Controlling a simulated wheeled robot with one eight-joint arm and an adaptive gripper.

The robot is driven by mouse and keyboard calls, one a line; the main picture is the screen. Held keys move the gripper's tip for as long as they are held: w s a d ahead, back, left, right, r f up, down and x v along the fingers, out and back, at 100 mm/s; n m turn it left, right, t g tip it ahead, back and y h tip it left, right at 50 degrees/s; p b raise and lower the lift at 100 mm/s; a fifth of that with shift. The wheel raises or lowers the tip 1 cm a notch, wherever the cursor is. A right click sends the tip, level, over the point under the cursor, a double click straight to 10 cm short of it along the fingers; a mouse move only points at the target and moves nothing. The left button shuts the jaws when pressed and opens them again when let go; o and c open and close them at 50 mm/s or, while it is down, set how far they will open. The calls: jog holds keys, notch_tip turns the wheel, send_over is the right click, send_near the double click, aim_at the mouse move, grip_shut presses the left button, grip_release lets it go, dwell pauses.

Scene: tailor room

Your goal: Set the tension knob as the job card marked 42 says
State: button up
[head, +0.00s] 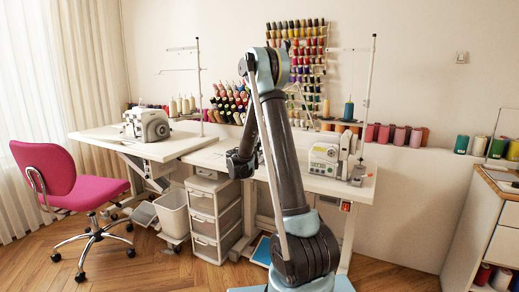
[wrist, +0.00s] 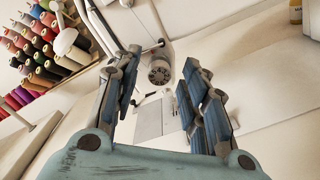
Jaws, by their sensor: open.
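My gripper (head: 240,164) hangs over the right white table in the head view, left of a white sewing machine (head: 324,157). In the wrist view my gripper (wrist: 158,78) has its two blue-grey fingers spread apart, with nothing held between them. A round white part with a dark ribbed face (wrist: 159,71) shows beyond and between the fingers, apart from them. I cannot tell whether it is the tension knob. No card marked 42 can be read in either view.
Another white machine (head: 147,125) stands on the left table (head: 100,134). A pink chair (head: 68,186), grey bin (head: 174,212) and drawer unit (head: 212,218) stand below. Thread cones (head: 230,101) fill a rack behind my arm.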

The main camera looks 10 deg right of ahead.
grip_shut()
jog(key=shift+m, duration=0.3)
jog(key=shift+m, duration=1.2)
grip_release()
jog(key=shift+s, duration=0.1)
jog(key=v, duration=1.1)
jog(key=shift+s+a, duration=0.25)
jog(key=shift+s, duration=0.05)
